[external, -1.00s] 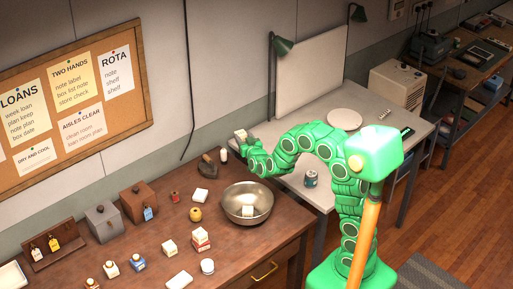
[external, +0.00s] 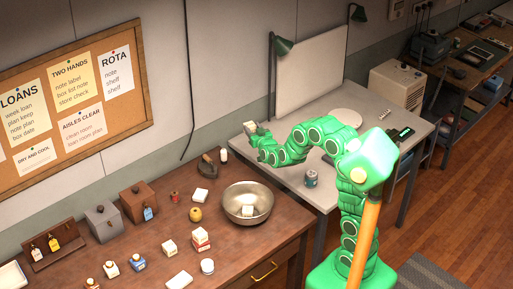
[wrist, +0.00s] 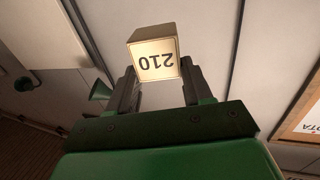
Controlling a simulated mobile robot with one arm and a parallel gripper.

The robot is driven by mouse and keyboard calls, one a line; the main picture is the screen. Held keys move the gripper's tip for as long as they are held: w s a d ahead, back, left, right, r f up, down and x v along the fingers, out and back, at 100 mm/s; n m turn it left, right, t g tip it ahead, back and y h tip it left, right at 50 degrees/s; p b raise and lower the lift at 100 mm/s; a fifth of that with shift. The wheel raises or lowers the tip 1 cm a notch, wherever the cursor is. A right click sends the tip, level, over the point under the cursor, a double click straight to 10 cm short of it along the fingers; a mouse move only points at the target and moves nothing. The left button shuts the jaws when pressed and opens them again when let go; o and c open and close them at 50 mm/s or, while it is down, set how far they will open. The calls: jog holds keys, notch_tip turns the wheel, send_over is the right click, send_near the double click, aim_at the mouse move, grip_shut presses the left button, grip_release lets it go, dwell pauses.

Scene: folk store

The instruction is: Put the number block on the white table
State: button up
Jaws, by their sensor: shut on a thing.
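The number block, a cream cube marked 210, is held in my gripper (wrist: 158,85). In the wrist view the number block (wrist: 155,60) sits between the two dark fingers with its number upside down. In the external view my gripper (external: 255,133) holds the number block (external: 250,127) in the air, near the left end of the white table (external: 285,178) as pictured. The table's top looks pale grey-white. The exact height of the block above it cannot be told.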

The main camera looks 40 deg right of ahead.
jog(key=s+a+r, duration=0.2)
jog(key=a, duration=0.6)
jog(key=s+a+r, duration=0.2)
jog(key=s+a, duration=0.1)
jog(key=a, duration=0.6)
jog(key=s+a+r, duration=0.2)
jog(key=s+a, duration=0.1)
jog(key=a, duration=0.6)
jog(key=shift+a+r, duration=0.2)
jog(key=shift+m+h, duration=0.3)
jog(key=shift+h, duration=0.2)
jog(key=s+a, duration=0.6)
jog(key=s, duration=0.1)
jog(key=s+a+f, duration=0.1)
jog(key=s+a, duration=0.2)
jog(key=shift+s+a+f, duration=0.1)
jog(key=shift+s+a, duration=0.1)
jog(key=shift+s, duration=0.2)
jog(key=f+v, duration=0.2)
jog(key=v, duration=1.3)
jog(key=shift+g+h, duration=0.3)
notch_tip(320, 180, down, 17)
jog(key=shift+r, duration=0.15)
jog(key=shift+f, duration=4.75)
